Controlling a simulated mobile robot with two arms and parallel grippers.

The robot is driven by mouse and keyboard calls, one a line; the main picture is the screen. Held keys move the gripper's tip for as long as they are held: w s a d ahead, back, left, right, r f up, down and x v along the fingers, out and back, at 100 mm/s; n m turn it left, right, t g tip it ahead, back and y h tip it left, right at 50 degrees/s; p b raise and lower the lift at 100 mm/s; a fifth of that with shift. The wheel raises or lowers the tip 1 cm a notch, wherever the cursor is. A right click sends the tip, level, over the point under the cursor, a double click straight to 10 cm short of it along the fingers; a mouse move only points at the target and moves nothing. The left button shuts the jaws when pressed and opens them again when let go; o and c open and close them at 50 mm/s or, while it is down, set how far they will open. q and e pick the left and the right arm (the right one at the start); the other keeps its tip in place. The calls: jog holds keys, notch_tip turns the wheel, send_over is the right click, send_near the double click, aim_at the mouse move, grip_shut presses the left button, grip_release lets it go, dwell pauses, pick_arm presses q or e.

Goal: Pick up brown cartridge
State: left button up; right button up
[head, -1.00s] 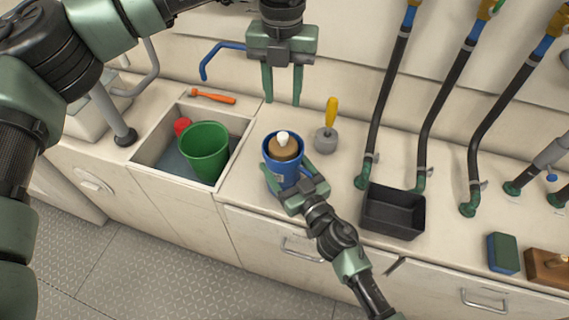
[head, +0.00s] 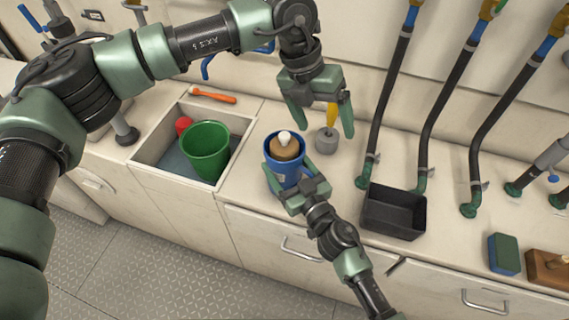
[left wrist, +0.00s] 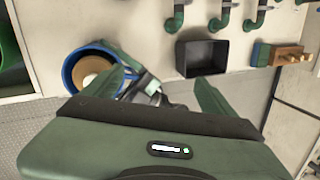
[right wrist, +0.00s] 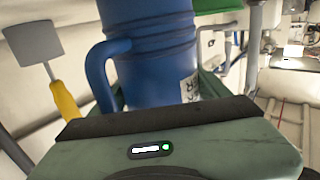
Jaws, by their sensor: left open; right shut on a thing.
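The brown cartridge (head: 286,152), with a white knob on top, sits upright inside a blue canister (head: 286,175) on the counter. Only its top shows above the blue rim. It also shows in the left wrist view (left wrist: 90,70). My left gripper (head: 325,131) is open and empty, above and to the right of the cartridge and apart from it. My right gripper (head: 303,190) is shut on the blue canister at its near side. The canister and its side handle fill the middle of the right wrist view (right wrist: 155,60), where my right fingertips are hidden.
A green bucket (head: 205,152) and a red object (head: 183,125) are in the sink at left. A black bin (head: 394,213), hoses (head: 388,110) and a sponge (head: 503,255) lie to the right.

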pick_arm(q)
jog(key=s+d+f+m+t+h, duration=0.1)
jog(key=s+d+m+t+h, duration=0.2)
jog(key=d+h, duration=0.45)
jog(key=s+d+m+h, duration=0.3)
jog(key=s+d+h, duration=0.25)
jog(key=d, duration=0.35)
jog(key=n+t+y, duration=1.2)
jog(key=t+y, duration=0.4)
send_near(284, 144)
jog(key=shift+y, duration=0.4)
jog(key=w, duration=1)
jog(key=shift+w+d+r, duration=0.2)
jog(key=shift+w, duration=0.2)
jog(key=shift+c, duration=0.3)
